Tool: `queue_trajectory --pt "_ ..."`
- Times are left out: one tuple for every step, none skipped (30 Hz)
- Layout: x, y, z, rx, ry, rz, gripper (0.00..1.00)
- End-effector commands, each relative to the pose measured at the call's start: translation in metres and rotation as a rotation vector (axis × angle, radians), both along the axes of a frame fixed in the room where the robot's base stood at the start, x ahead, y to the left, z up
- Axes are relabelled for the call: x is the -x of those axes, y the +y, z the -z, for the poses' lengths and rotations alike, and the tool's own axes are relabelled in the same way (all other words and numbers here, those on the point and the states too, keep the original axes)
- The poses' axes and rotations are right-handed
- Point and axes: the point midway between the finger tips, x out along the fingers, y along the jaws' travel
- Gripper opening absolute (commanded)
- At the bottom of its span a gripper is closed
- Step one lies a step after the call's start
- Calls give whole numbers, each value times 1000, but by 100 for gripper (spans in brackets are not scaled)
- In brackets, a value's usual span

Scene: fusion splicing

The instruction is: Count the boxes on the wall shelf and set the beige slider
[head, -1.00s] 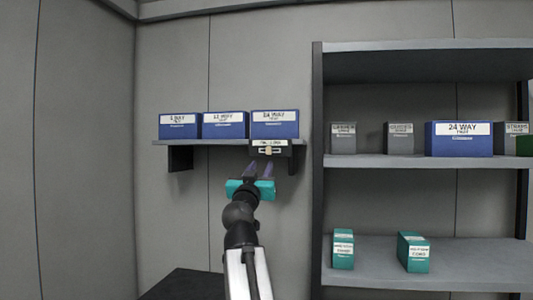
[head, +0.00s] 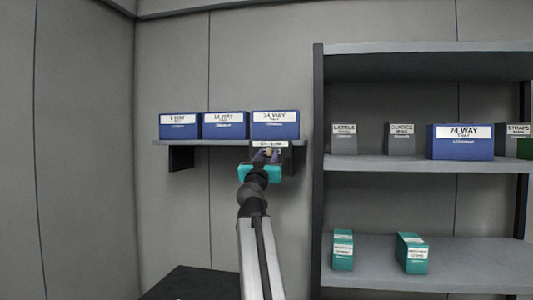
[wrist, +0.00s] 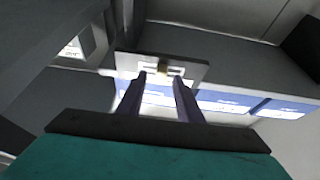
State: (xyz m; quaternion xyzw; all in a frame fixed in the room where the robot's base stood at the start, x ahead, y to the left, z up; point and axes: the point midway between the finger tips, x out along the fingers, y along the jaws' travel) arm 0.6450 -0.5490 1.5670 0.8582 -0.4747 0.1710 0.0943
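Three blue boxes stand in a row on the wall shelf (head: 215,142): a left box (head: 180,126), a middle box (head: 225,126) and a right one labelled 24 WAY (head: 275,125). A dark slider panel with a label hangs at the shelf's front edge under the right box. Its small beige slider (wrist: 163,70) shows in the wrist view near the middle of the panel (wrist: 190,68). My gripper (wrist: 160,78) is open, its two dark fingers pointing at the panel with the slider just beyond and between their tips. I cannot tell whether they touch it.
A tall shelf rack (head: 318,170) stands to the right. It holds grey boxes (head: 344,139), a blue 24 WAY tray box (head: 459,142) and two teal boxes (head: 343,250). A dark surface (head: 190,284) lies low beside my arm. The wall left of the wall shelf is clear.

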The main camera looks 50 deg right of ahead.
Motion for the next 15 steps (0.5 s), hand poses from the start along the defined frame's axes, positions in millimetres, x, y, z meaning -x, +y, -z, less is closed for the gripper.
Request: queue_trajectory --pt "-2 -3 -3 0 0 0 33" --pt "-3 -4 -3 0 0 0 33" --pt "-3 -6 -3 0 0 1 33" --pt "-4 -6 -3 0 0 1 33" --pt "-4 -7 -3 0 0 1 33" --pt "-4 -7 -3 0 0 1 33" --pt "-4 -7 -3 0 0 1 33" --pt "-4 -8 -3 0 0 1 33" --pt "-4 -8 -3 0 0 1 33" --pt "-4 -8 -3 0 0 1 33" --pt "-4 -8 -3 0 0 1 33" --pt "-4 -8 -3 0 0 1 33" --pt "-4 -8 -3 0 0 1 33" --pt "-4 -8 -3 0 0 1 33" --pt "-3 -8 -3 0 0 2 29"
